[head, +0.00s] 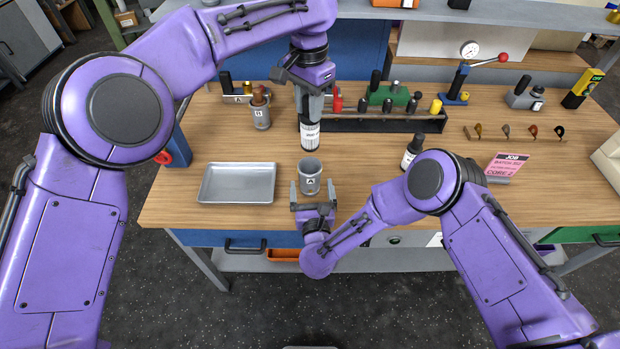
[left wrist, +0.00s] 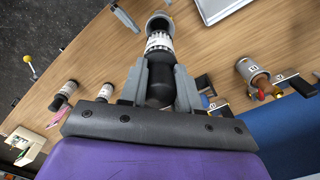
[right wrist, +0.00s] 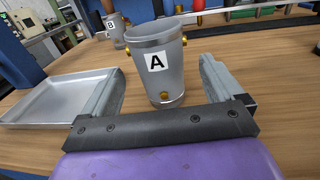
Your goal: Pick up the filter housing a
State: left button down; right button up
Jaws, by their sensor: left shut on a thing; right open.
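The filter housing a (head: 310,177) is a grey metal cup marked "A", upright on the wooden bench. In the right wrist view the housing (right wrist: 159,70) stands just ahead of my right gripper, between the lines of its fingers. My right gripper (head: 314,195) is open and empty, its fingers on the near side of the housing. My left gripper (head: 312,98) is shut on a dark bottle with a white label (head: 310,132). It holds the bottle upright above and behind the housing. In the left wrist view the bottle (left wrist: 160,65) is between the fingers.
A metal tray (head: 237,183) lies left of the housing. Another grey housing (head: 261,112) with brown-topped items stands at the back left, beside a rack (head: 385,122).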

aim_at(309, 168)
jog(key=w, duration=0.7)
jog(key=shift+a, duration=0.35)
jog(key=c, duration=1.4)
